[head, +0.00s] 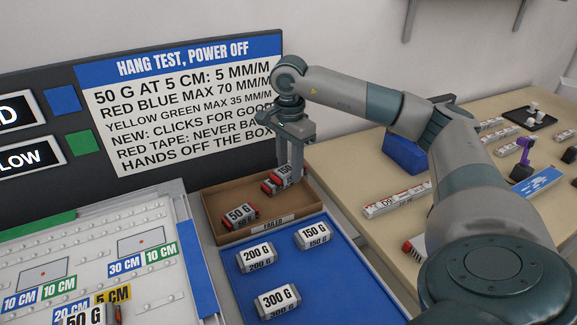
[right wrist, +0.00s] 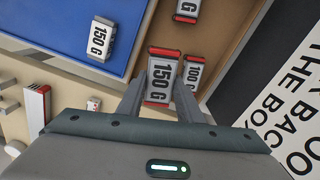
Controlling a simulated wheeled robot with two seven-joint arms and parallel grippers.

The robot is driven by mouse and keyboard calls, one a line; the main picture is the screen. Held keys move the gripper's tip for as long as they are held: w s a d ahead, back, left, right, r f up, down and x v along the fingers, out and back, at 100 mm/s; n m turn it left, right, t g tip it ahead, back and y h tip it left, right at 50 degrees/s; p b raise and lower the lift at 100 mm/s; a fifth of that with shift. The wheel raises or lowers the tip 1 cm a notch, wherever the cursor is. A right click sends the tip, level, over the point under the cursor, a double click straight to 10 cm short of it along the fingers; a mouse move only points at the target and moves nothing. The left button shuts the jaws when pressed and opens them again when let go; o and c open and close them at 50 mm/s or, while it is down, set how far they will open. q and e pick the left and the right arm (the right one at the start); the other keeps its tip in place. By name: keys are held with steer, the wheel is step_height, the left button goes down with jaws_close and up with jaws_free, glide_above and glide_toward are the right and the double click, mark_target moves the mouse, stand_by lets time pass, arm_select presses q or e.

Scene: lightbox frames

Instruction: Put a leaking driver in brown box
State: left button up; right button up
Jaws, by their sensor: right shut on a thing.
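The brown box (head: 292,205) stands open in the head view, with a label on its front that seems to read FAILED. My right gripper (head: 290,170) reaches down into it, shut on a white block marked 150 G with red ends (right wrist: 160,77). I cannot tell whether this block touches the box floor. A red-ended 100 G block (right wrist: 194,72) lies close beside it in the right wrist view. A red-ended 50 G block (head: 240,215) lies in the box at front left. No thing is marked as a leaking driver. My left gripper is not in view.
A blue tray (head: 285,262) in front of the box holds grey-ended 150 G, 200 G and 300 G blocks. A sign (head: 180,100) rises behind. On the right table lie long white red-ended bars (head: 397,199) and a blue bin (head: 405,153).

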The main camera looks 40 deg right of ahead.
mark_target(290, 167)
steer(key=shift+f, duration=0.35)
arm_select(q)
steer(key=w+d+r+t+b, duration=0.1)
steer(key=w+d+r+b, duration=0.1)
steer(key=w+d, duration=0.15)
arm_select(e)
step_height(290, 167, down, 3)
steer(key=shift+r, duration=0.1)
step_height(290, 167, down, 3)
steer(key=shift+r+b, duration=0.15)
steer(key=shift+b, duration=0.75)
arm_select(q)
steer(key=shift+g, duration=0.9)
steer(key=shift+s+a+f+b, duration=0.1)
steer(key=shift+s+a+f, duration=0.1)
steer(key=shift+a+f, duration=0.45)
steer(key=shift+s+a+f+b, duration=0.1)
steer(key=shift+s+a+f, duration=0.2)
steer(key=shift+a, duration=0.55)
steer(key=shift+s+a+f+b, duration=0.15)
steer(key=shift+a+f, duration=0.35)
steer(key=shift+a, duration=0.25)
arm_select(e)
steer(key=shift+f, duration=0.65)
steer(key=o, duration=1.2)
